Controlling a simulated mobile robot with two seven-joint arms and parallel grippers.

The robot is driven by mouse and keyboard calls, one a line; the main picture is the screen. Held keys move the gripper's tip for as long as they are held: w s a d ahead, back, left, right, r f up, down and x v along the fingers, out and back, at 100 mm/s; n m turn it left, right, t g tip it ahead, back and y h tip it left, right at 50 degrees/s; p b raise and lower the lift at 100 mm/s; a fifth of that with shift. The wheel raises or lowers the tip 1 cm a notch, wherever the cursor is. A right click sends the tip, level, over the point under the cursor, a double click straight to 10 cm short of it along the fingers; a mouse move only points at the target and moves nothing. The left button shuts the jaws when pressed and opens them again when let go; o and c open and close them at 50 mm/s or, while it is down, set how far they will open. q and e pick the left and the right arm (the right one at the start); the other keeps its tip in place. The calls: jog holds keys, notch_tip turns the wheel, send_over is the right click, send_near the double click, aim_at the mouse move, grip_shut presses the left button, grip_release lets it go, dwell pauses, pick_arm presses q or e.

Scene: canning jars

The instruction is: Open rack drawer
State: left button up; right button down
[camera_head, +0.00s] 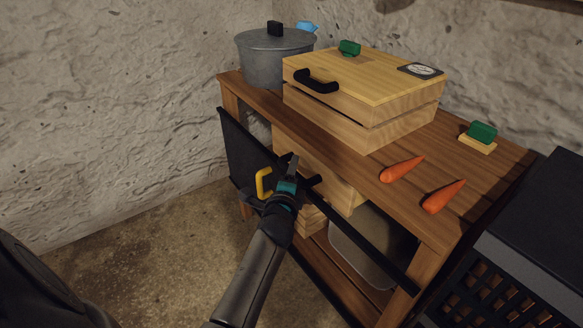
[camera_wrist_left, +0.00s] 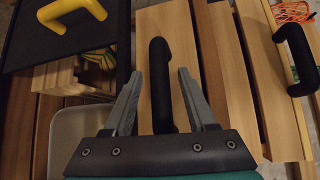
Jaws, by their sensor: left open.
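The wooden drawer (camera_head: 340,190) sits under the bench top (camera_head: 350,150). In the left wrist view its pale wooden front shows with a black bar handle (camera_wrist_left: 160,85). My left gripper (camera_head: 290,168) reaches in front of the drawer. In the left wrist view my left gripper (camera_wrist_left: 160,76) is open, its two fingers on either side of the black handle and apart from it. Whether the fingertips are deep enough around the bar I cannot tell. In the head view the gripper partly hides the handle. My right gripper is not in view.
A black panel (camera_head: 240,150) with a yellow handle (camera_head: 263,184) is close left of the gripper. On the bench stand a lidded pot (camera_head: 272,62), a wooden box (camera_head: 365,105) with a black handle and two carrots (camera_head: 402,168). A grey tub (camera_head: 365,255) is below.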

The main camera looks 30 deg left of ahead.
pick_arm(q)
grip_shut()
dwell(0.5)
jog(key=shift+r, duration=0.1)
dwell(0.9)
